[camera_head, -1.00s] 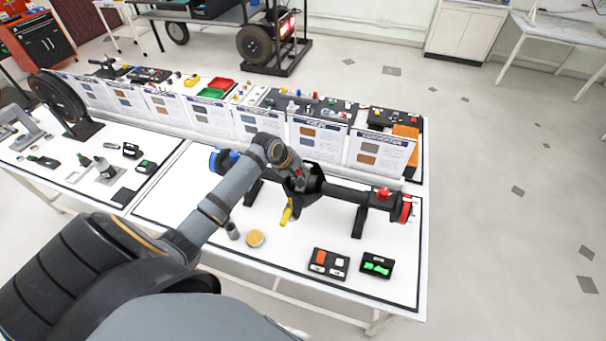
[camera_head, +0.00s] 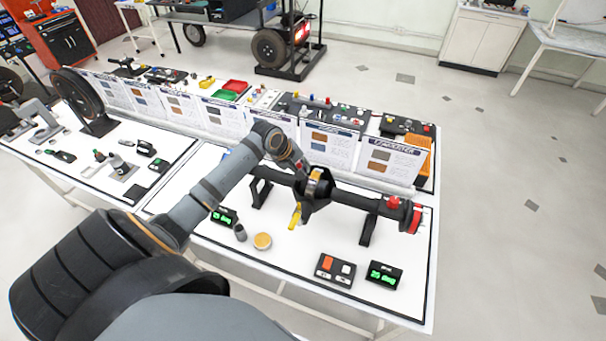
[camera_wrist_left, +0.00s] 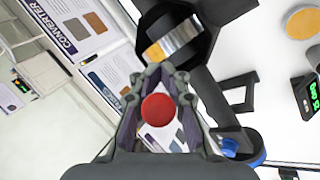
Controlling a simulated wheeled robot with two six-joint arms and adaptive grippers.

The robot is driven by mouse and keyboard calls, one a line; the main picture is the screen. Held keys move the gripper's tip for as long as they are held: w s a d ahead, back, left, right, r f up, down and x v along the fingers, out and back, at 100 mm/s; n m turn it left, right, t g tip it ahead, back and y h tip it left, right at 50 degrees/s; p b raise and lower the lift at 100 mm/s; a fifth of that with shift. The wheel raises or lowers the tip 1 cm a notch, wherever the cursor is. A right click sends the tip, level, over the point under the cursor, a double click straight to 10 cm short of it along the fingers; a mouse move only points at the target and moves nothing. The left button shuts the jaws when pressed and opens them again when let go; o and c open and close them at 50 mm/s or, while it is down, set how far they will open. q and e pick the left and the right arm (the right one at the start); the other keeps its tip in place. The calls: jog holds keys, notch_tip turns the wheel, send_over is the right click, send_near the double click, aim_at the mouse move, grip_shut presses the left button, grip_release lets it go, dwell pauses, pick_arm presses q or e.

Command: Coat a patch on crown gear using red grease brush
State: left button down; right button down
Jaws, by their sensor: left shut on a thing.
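My left gripper (camera_head: 302,168) is beside the axle's central housing. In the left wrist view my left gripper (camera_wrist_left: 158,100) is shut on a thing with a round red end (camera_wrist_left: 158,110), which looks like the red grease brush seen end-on. Its bristles are hidden. The crown gear (camera_head: 318,181) looks like the metallic ring in the dark housing. In the left wrist view the crown gear (camera_wrist_left: 176,42) shows a yellow-orange patch on its side, just beyond the fingertips. I cannot tell whether the brush touches it. My right gripper is not in view.
The black axle (camera_head: 355,198) lies across stands on the white table, with a red right end (camera_head: 416,218). A yellow lever (camera_head: 295,216) hangs below the housing. A round tan-topped tin (camera_head: 262,241), a switch box (camera_head: 336,270) and a green display (camera_head: 384,275) stand in front.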

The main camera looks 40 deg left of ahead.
pick_arm(q)
jog(key=shift+r, duration=1.1)
jog(key=shift+r, duration=1.5)
